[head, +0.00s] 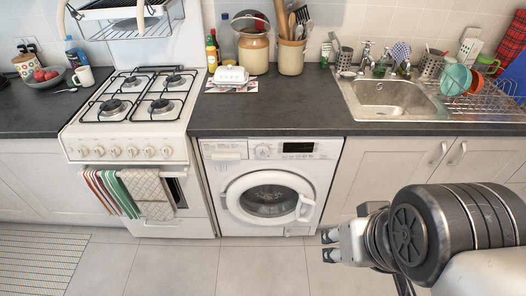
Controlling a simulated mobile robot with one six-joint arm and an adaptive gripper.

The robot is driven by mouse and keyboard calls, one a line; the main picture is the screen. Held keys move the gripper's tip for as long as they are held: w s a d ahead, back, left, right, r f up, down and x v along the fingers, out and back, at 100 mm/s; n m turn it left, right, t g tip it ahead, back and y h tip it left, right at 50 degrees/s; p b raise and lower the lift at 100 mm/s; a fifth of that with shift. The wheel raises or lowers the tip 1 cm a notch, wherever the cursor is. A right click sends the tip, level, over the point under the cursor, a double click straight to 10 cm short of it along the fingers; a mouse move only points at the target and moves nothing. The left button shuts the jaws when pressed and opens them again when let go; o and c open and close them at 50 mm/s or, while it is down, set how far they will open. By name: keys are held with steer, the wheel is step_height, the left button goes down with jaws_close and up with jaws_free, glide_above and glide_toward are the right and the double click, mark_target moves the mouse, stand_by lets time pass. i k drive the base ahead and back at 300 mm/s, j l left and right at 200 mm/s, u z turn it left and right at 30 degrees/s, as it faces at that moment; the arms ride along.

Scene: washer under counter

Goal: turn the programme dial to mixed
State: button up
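The washing machine (229,179) stands under the counter in the middle of the head view, with its round door closed. Its programme dial (262,151) is a small round white knob on the top panel, left of a dark display (298,147). The dial's marks and pointer are too small to read. My gripper (328,245) is at the lower right, in front of the machine and well below and right of the dial. Its two fingertips point left and stand apart, with nothing between them. It is not touching the machine.
A white gas cooker (125,153) with several knobs stands left of the machine, towels hanging on its front. The dark counter (270,115) overhangs above the panel. Cupboards (385,165) and a sink (392,98) are at right.

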mark_target(262, 151)
steer(key=i+l, duration=0.55)
steer(key=i, duration=0.25)
steer(key=i+u, duration=0.1)
steer(key=u, duration=0.3)
steer(key=l+u, duration=0.2)
steer(key=u, duration=0.2)
steer(key=i+l+u, duration=0.1)
steer(key=u, duration=0.3)
steer(key=i+l+u, duration=0.1)
steer(key=u, duration=0.95)
steer(key=k+l, duration=0.05)
